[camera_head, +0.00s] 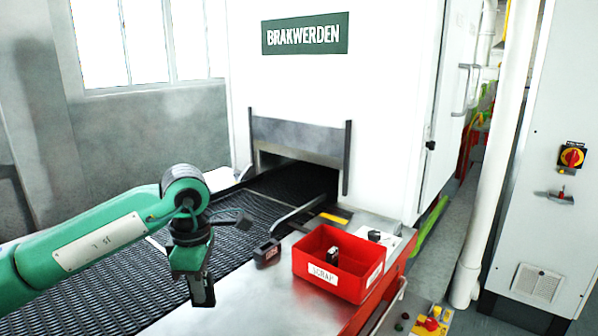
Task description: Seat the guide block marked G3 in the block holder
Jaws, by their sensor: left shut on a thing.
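My left gripper (203,290) points down over the mesh belt's near right side, beside the metal table's left edge. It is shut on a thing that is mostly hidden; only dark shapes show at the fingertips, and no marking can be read. A small dark block with a reddish mark (267,252) sits at the table's left edge, right of the gripper. Another small dark block (374,236) stands on a pale plate (392,246) behind the red bin. I cannot tell which piece is G3 or which is the block holder. My right gripper is out of view.
A red bin labelled SCRAP (312,276) stands on the metal table (250,306), with a dark and silver piece (333,256) inside. The dark mesh belt (108,280) runs into the white oven's opening (300,177). The table's near left part is clear.

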